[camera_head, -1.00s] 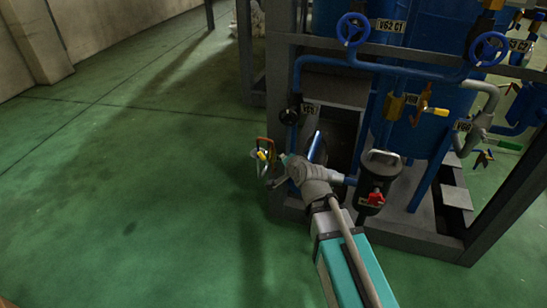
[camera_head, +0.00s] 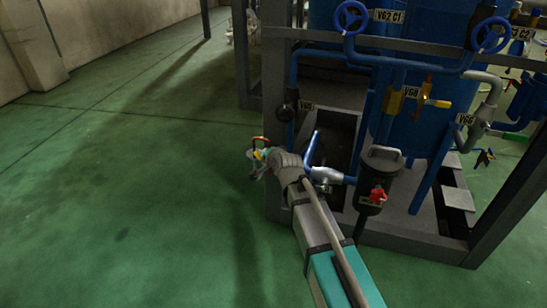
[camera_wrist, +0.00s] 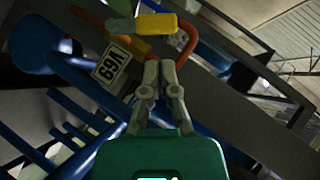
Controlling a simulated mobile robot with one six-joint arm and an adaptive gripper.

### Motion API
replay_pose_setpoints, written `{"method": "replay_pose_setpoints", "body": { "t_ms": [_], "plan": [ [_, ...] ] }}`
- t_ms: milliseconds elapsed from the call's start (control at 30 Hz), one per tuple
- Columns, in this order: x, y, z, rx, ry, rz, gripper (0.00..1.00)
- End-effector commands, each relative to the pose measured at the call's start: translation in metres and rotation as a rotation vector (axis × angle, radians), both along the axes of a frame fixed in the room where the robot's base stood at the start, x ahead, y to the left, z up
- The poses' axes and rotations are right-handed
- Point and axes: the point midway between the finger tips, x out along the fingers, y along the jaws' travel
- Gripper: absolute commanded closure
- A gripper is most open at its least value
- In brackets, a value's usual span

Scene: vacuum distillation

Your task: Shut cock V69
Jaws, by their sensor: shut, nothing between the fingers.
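In the wrist view a tilted tag (camera_wrist: 110,66) on the grey frame beam seems to read V69 or V63. Beside it is a cock with a yellow-gripped handle (camera_wrist: 155,23) and a bent orange-red part. My gripper (camera_wrist: 159,66) is shut and empty, its fingertips just below the yellow handle. I cannot tell whether they touch the orange-red part. In the head view my gripper (camera_head: 257,161) is at the rig's left side, next to a small orange and yellow part. The cock's body is largely hidden there by my wrist.
A black canister (camera_head: 379,180) with a red handle stands right of my arm. A grey frame post (camera_head: 277,110), blue pipes and a blue tank (camera_head: 425,90) are close by. Another cock with a yellow handle (camera_head: 437,103) is higher up. The green floor (camera_head: 120,190) at left is clear.

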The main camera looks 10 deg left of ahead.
Motion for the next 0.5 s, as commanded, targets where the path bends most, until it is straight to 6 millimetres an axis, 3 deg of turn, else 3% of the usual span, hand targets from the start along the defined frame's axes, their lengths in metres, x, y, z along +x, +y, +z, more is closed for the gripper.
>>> {"method": "replay_pose_setpoints", "body": {
  "t_ms": [200, 500],
  "plan": [
    [0.001, 0.013, -0.011, -0.001, -0.001, 0.000, 1.00],
    [0.001, 0.016, -0.012, 0.000, -0.001, -0.001, 1.00]
  ]
}}
